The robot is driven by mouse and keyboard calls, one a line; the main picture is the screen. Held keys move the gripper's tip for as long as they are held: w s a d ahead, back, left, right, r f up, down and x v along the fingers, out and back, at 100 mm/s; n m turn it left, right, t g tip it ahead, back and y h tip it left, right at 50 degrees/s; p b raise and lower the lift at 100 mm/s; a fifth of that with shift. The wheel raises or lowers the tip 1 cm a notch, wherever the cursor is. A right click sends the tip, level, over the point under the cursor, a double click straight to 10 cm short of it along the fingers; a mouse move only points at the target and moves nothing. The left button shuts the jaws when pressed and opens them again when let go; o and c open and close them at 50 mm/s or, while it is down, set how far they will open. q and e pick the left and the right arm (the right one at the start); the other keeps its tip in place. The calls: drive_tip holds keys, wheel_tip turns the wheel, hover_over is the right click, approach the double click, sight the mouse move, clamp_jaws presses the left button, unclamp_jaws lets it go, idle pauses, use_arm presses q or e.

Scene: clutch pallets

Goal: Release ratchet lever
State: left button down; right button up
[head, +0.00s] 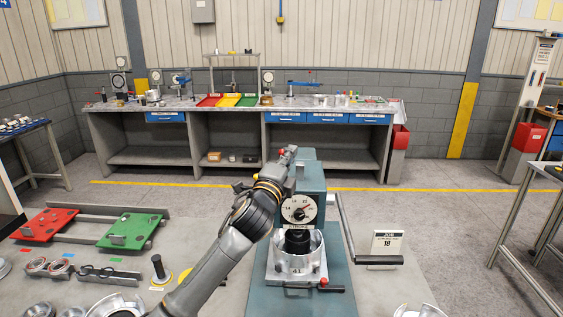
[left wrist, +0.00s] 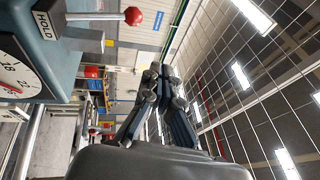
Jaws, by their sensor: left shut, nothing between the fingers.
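A teal press (head: 312,180) stands in front of me with a round dial (head: 299,208). Its black ram (head: 297,240) is down inside a silver drum (head: 298,262). The ratchet lever is a short metal rod with a red ball knob (left wrist: 133,16), beside a HOLD plate (left wrist: 46,25) in the left wrist view. In the head view a small red spot by my gripper appears to be that knob. My left gripper (head: 289,153) is at the top left of the press, shut and empty. In the left wrist view its fingertips (left wrist: 163,70) are apart from the knob. My right gripper is out of view.
A long bar with a black grip (head: 379,260) runs along the press's right side, near a card marked 18 (head: 387,243). A small red-knobbed handle (head: 323,283) is at the drum's base. Red (head: 45,225) and green (head: 131,230) pallets lie left.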

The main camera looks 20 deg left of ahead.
use_arm(q)
drive_tip(key=s+a+r+b, duration=0.1)
drive_tip(key=s+r+b, duration=0.1)
drive_tip(key=s, duration=0.6)
drive_tip(key=shift+s+r+b, duration=0.3)
drive_tip(key=shift+s, duration=0.05)
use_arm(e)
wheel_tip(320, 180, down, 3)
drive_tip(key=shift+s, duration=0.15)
use_arm(q)
drive_tip(key=shift+s, duration=0.1)
